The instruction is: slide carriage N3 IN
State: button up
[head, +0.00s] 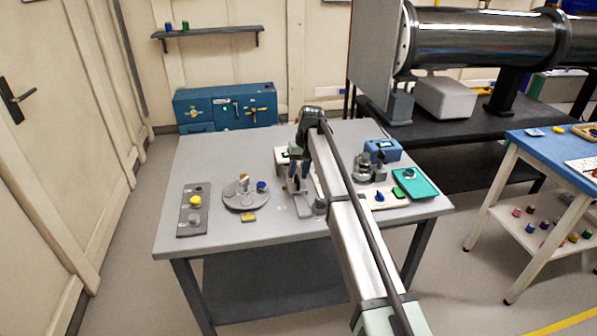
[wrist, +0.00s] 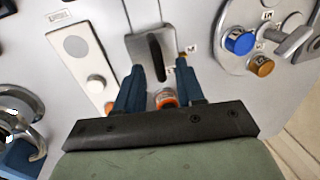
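A grey plate with a dark slot (wrist: 154,52) lies on the table in the wrist view. A small orange-and-white knob (wrist: 166,98) shows at its near end, partly hidden by my gripper; it may be the carriage's knob. I cannot read N3 on any label. A small tag (wrist: 190,50) lies beside the slot. My gripper (wrist: 160,67) is open, its blue fingers apart on either side of the knob and slotted plate. Whether they touch anything is unclear. In the head view my gripper (head: 298,183) points down over the table's middle, and my arm hides part of that area.
A round plate (head: 238,196) with a blue knob and a grey panel (head: 193,212) with a yellow knob lie left. A teal tray (head: 416,183), a blue box (head: 383,150) and a white panel (head: 384,198) lie right. The grey table's (head: 190,160) back left is clear.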

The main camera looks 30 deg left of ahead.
notch_tip(320, 180, up, 14)
jog(key=w+d, duration=0.2)
jog(key=shift+f, duration=0.2)
dwell(0.6)
